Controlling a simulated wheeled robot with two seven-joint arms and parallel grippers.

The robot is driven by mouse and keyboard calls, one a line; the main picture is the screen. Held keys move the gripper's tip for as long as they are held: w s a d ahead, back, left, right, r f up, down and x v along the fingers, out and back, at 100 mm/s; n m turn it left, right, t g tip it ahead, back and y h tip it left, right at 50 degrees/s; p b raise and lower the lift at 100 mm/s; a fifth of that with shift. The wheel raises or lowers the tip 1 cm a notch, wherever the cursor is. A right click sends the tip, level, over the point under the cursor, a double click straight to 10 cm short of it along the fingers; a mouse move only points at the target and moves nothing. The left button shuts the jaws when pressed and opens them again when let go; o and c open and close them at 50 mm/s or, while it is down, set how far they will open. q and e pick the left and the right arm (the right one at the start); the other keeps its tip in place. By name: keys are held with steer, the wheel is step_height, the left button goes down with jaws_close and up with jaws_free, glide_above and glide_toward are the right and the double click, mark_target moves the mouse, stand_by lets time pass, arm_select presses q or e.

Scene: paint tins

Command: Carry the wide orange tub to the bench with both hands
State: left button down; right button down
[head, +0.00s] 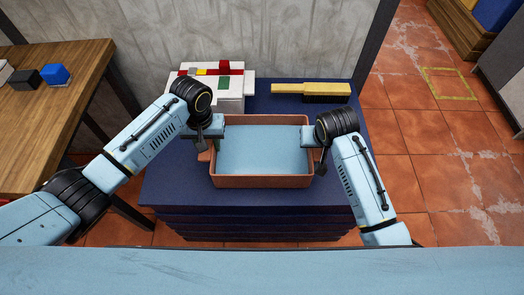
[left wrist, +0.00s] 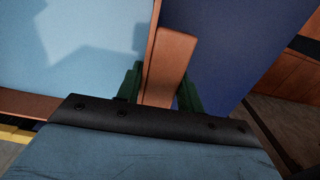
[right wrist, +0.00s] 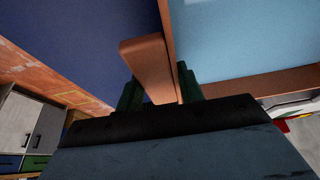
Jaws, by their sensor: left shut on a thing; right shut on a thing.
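The wide orange tub (head: 262,181) stands on the dark blue stack in the middle of the head view, with a light blue inside. My left gripper (head: 207,146) is shut on the tub's left handle; in the left wrist view the handle (left wrist: 168,65) lies between the green fingers (left wrist: 157,92). My right gripper (head: 319,150) is at the tub's right side. In the right wrist view its green fingers (right wrist: 160,88) are shut on the other handle (right wrist: 148,65). The bench may be the wooden table (head: 60,95) at the left; I cannot be sure.
A brush with a yellow back (head: 310,89) lies behind the tub on the blue stack (head: 160,190). A white box with coloured pieces (head: 232,90) is at the back left. A blue block (head: 56,74) and a black block (head: 24,79) sit on the wooden table. Tiled floor (head: 410,140) is open at right.

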arm_select(q)
steer(key=shift+w+r, duration=0.1)
steer(key=shift+r, duration=0.05)
arm_select(e)
steer(key=shift+w+r, duration=0.1)
steer(key=shift+r, duration=0.05)
steer(key=shift+r, duration=0.1)
